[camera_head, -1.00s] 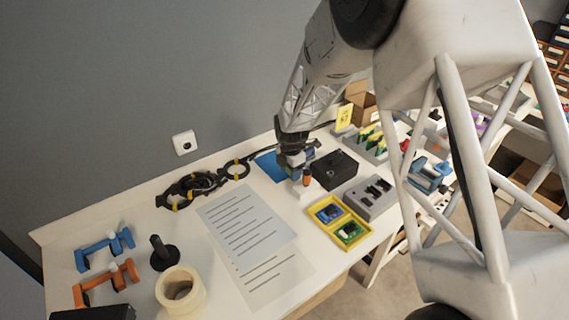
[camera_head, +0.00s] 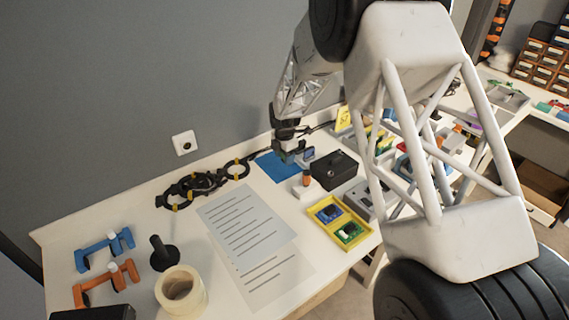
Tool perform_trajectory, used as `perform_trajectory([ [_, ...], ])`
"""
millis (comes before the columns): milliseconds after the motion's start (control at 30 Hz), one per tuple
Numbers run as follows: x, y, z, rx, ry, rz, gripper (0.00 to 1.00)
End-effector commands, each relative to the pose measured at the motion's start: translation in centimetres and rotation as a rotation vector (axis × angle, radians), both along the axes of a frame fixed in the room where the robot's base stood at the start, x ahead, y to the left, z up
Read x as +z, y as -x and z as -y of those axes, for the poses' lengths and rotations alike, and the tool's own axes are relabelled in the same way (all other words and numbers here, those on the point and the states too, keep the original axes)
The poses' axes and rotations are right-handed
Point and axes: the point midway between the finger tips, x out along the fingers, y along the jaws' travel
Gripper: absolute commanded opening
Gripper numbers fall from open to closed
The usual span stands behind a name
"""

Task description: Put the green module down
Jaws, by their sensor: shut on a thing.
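My gripper (camera_head: 288,155) points down over the blue mat (camera_head: 266,165) near the back of the table. It is shut on a small green module (camera_head: 291,158), which is mostly hidden by the jaws. A small blue-faced part (camera_head: 307,154) shows just right of the jaws; I cannot tell whether it belongs to the held module. Whether the module touches the mat is too small to tell. A yellow tray (camera_head: 368,232) at the front right holds a blue module (camera_head: 329,213) and another green board (camera_head: 348,232).
A black box (camera_head: 335,169) and a small white stand with an orange top (camera_head: 306,181) are close right of my gripper. Black cable coils (camera_head: 190,187) lie left of the mat. Printed sheets (camera_head: 245,225) lie flat in front. A tape roll (camera_head: 181,290) stands front left.

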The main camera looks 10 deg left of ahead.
Motion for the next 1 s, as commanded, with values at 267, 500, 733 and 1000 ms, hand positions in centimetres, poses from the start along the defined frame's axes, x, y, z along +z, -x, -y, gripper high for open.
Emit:
perform_trajectory([
  [267, -0.8, 0.0, 0.0, 0.0, 0.001, -0.002, 0.2],
  [500, -3.1, 0.0, 0.0, 0.0, 0.0, 0.0, 0.2],
  [733, -3.5, 0.0, 0.0, 0.0, 0.0, 0.0, 0.2],
  [1000, -3.8, 0.0, 0.0, 0.0, 0.0, 0.0, 0.2],
])
